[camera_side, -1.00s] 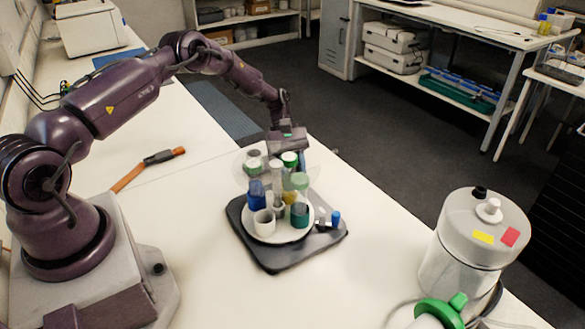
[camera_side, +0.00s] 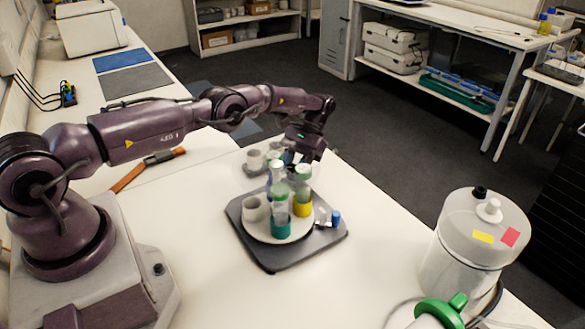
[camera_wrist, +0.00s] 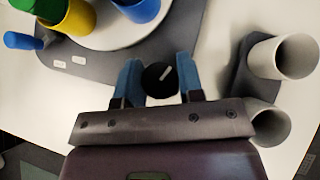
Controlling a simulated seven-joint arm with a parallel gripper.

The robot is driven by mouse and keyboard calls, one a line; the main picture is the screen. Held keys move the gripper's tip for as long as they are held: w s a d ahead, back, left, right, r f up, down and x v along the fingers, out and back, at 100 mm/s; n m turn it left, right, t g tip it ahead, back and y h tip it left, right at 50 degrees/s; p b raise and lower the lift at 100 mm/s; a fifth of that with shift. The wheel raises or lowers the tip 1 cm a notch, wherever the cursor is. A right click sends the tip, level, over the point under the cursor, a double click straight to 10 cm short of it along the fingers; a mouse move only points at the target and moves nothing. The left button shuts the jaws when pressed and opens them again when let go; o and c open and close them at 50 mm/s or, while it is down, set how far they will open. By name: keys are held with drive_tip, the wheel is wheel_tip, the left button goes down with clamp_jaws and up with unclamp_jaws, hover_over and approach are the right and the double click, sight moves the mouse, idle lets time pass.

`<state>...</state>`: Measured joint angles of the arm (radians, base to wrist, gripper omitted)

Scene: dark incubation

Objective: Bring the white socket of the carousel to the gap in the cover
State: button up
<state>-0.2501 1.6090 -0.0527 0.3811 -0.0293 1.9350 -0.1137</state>
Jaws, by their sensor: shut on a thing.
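The carousel is a round white plate (camera_side: 285,238) on a dark grey base (camera_side: 270,262); it shows partly in the wrist view (camera_wrist: 110,38). A white cup-like socket (camera_side: 252,210) stands at its left side. Tubes with teal (camera_side: 281,229) and yellow (camera_side: 302,209) lower parts stand at the front and right; the yellow one (camera_wrist: 78,18) and a blue one (camera_wrist: 138,8) show in the wrist view. My gripper (camera_wrist: 160,80) is shut on a black knob (camera_wrist: 160,75) with a white mark, behind the tubes. I cannot make out the cover or its gap.
Two empty white cups (camera_wrist: 295,57) (camera_wrist: 268,121) stand beside my gripper on the right of the wrist view. A small blue-ended piece (camera_side: 336,217) sits at the base's right. A lidded vessel (camera_side: 470,240) stands at the right.

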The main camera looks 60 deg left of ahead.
drive_tip(key=m+y, duration=0.3)
drive_tip(key=m, duration=0.1)
drive_tip(key=shift+d+m+g+y, duration=0.1)
drive_tip(key=shift+m+g+y, duration=0.2)
drive_tip(key=shift+m, duration=0.1)
drive_tip(key=m+y, duration=0.2)
drive_tip(key=m, duration=0.1)
drive_tip(key=shift+m+y, duration=0.3)
drive_tip(key=shift+y, duration=0.1)
drive_tip(key=m+t+y, duration=0.1)
drive_tip(key=m, duration=0.1)
drive_tip(key=m+t+y, duration=0.1)
drive_tip(key=m, duration=0.1)
drive_tip(key=shift+t+y, duration=0.3)
drive_tip(key=shift+y, duration=0.1)
drive_tip(key=shift+m+t+y, duration=0.9)
drive_tip(key=shift+m+t, duration=0.3)
drive_tip(key=shift+m, duration=1)
drive_tip(key=o, duration=0.9)
drive_tip(key=v, duration=1.2)
drive_tip(key=shift+d+r, duration=0.3)
